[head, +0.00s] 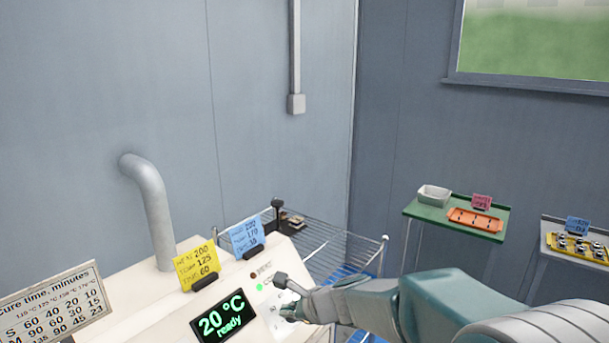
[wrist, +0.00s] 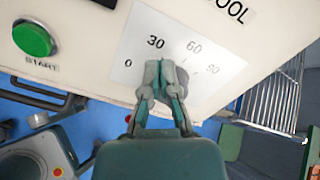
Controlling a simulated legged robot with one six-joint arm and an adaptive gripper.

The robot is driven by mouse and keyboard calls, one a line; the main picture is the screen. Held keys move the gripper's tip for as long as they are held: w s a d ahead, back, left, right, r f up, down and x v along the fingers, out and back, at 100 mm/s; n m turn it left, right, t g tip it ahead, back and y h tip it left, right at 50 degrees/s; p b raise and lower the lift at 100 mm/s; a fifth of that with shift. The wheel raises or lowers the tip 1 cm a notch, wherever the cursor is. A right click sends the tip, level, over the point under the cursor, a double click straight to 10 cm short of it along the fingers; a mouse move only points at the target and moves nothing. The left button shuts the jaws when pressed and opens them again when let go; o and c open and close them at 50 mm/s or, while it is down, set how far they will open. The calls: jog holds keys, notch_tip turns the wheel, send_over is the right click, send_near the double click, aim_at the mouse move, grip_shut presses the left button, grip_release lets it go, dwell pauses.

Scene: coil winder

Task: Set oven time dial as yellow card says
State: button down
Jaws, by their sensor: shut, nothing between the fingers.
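The yellow card (head: 196,266) stands on top of the oven (head: 130,305); its lines show 200, 125 and 60, the last apparently for time. In the wrist view, the time scale (wrist: 143,28) reads 0, 30, 60 and a partly blurred 90. The grey time dial (wrist: 184,75) is largely hidden behind my gripper (wrist: 166,66). My gripper is shut and empty, its fingertips over the dial just below the 30 and 60 marks. I cannot tell whether they touch it, nor what it is set to. The oven display (head: 222,316) shows 20 °C and ready.
A green START button (wrist: 33,38) lies left of the scale. A blue card (head: 244,237) stands beside the yellow one. A cure-time chart (head: 50,300) is at lower left. A wire rack (head: 340,250) stands behind the oven; a green table (head: 415,208) is farther right.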

jog(key=shift+w+d+f, duration=0.1)
jog(key=shift+d+f, duration=0.05)
jog(key=shift+d, duration=0.05)
dwell(0.4)
jog(key=shift+w+d+r, duration=0.15)
jog(key=shift+w+r, duration=0.1)
jog(key=shift+w, duration=0.2)
jog(key=shift+r, duration=0.1)
jog(key=shift+a+r, duration=0.2)
jog(key=shift+r, duration=0.05)
jog(key=shift+v, duration=2.9)
jog(key=shift+s, duration=0.15)
